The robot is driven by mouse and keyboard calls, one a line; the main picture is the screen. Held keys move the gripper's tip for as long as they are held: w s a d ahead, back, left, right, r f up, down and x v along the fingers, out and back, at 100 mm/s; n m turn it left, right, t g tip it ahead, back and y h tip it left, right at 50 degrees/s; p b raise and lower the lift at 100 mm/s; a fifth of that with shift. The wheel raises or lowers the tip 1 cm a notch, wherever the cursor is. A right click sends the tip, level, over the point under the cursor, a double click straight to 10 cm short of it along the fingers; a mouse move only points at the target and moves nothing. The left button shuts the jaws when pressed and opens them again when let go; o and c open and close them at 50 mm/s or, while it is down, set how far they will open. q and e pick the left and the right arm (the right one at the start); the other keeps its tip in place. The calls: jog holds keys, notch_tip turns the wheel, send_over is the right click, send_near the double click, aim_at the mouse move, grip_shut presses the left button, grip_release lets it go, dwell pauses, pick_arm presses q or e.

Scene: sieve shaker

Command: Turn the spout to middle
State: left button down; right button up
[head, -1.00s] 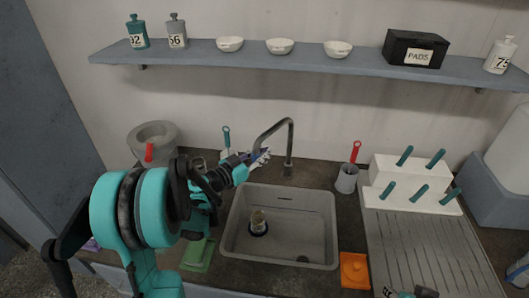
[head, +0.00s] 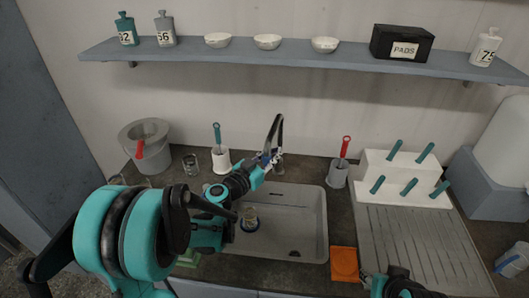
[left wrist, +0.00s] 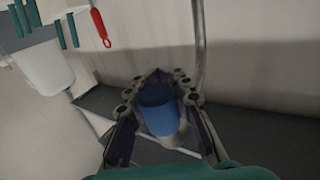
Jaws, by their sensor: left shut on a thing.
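The dark curved tap spout (head: 275,132) rises behind the sink, and its end points down toward the front, a little left of its base. My left gripper (head: 268,160) is shut on the spout's end. In the left wrist view, the fingers of the left gripper (left wrist: 158,100) sit on both sides of a blue cylindrical tip (left wrist: 158,112), with the grey pipe (left wrist: 198,45) rising behind. The grey sink (head: 310,225) lies below. A part of my right arm shows at the bottom edge; its fingers are not visible.
A cup (head: 249,217) stands in the sink on the left. A white holder with a teal-handled brush (head: 220,160) is left of the tap; a grey holder with a red-handled brush (head: 338,175) is right. A shelf (head: 300,58) runs above.

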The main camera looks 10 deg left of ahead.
pick_arm(q)
jog(key=shift+w+d, duration=0.1)
jog(key=shift+d, duration=0.5)
jog(key=c, duration=1.3)
grip_release()
jog(key=shift+w, duration=0.1)
